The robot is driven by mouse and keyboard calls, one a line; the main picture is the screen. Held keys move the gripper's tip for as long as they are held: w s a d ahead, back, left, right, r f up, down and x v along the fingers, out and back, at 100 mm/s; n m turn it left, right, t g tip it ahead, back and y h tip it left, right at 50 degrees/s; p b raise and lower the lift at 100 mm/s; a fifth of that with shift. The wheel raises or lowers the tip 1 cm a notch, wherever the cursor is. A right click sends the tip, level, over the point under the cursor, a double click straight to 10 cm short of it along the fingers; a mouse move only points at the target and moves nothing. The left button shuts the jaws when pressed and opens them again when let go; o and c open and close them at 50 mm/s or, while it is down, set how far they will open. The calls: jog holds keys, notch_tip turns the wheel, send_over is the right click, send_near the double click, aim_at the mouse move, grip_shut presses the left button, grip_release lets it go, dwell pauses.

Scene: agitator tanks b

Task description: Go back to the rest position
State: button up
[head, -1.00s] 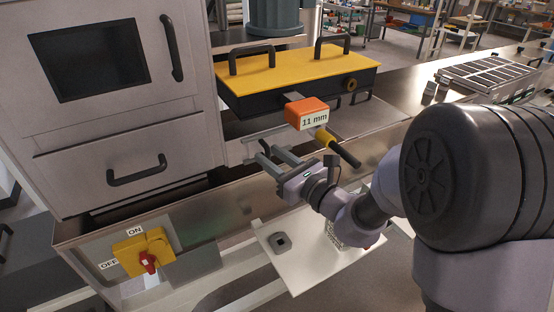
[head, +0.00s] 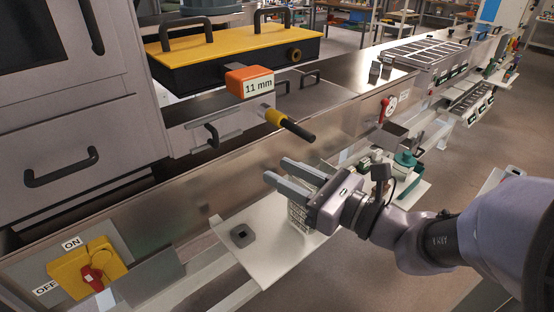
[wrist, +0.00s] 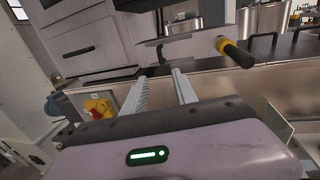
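My gripper (head: 281,179) is in the middle of the head view, above the white shelf plate (head: 262,262). Its two fingers point left and are apart, with nothing between them. In the wrist view the open fingers (wrist: 158,83) point at the steel front of the line, clear of it. The black and yellow handle (head: 290,124) sticks out above and beyond my fingertips in the head view, apart from them. It also shows at the upper right in the wrist view (wrist: 235,51).
A yellow-topped box (head: 232,45) carries an orange "11 mm" block (head: 249,81). A red and yellow ON/OFF switch (head: 88,273) is at lower left. A small dark square block (head: 242,235) sits on the plate. A green device (head: 407,160) stands right.

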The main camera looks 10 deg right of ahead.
jog(key=s+a+f+n+g+h, duration=0.1)
jog(key=s+a+f+n+g, duration=0.25)
jog(key=s+n, duration=0.25)
jog(key=s+a+f+n+g+h, duration=0.1)
jog(key=s+a+f+n+g, duration=0.1)
jog(key=s+a+n+g, duration=0.35)
jog(key=s+d+f+n+t+h, duration=0.1)
jog(key=s+d+n+h, duration=0.1)
jog(key=d+n+h, duration=0.2)
jog(key=s+d+n+t+h, duration=0.1)
jog(key=s+d+n+h, duration=0.2)
jog(key=d+n, duration=0.4)
jog(key=shift+d+f+h, duration=0.35)
jog(key=shift+d+h, duration=0.5)
jog(key=shift+h, duration=0.05)
